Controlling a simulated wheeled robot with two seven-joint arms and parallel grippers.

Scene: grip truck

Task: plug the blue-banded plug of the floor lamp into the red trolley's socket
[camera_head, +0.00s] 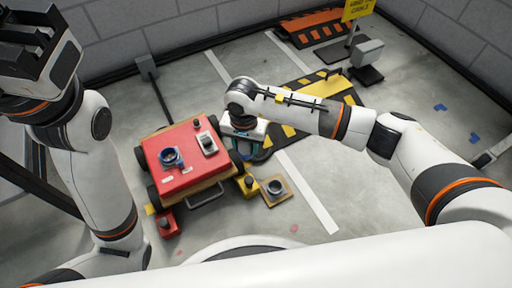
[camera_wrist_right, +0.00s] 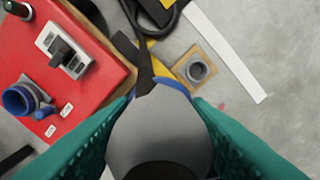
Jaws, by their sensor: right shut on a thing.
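My right gripper (camera_head: 241,148) is just right of the red trolley (camera_head: 183,172). In the right wrist view its teal fingers are shut on a grey plug (camera_wrist_right: 158,120) with a blue band at its far edge. A dark cable or strap shows beyond the plug. The trolley's blue-ringed socket (camera_head: 171,158) is on its red top, left of the gripper and apart from the plug; it also shows in the right wrist view (camera_wrist_right: 18,99). My left gripper (camera_head: 35,45) is raised at the upper left; its jaw opening is unclear.
A grey switch box (camera_head: 207,143) with a dark lever is on the trolley top. Another round socket (camera_head: 276,188) sits on a tan plate on the floor. Yellow-black ramp pieces (camera_head: 340,90) and a grey box on a stand (camera_head: 367,55) are farther back. Floor at right is mostly clear.

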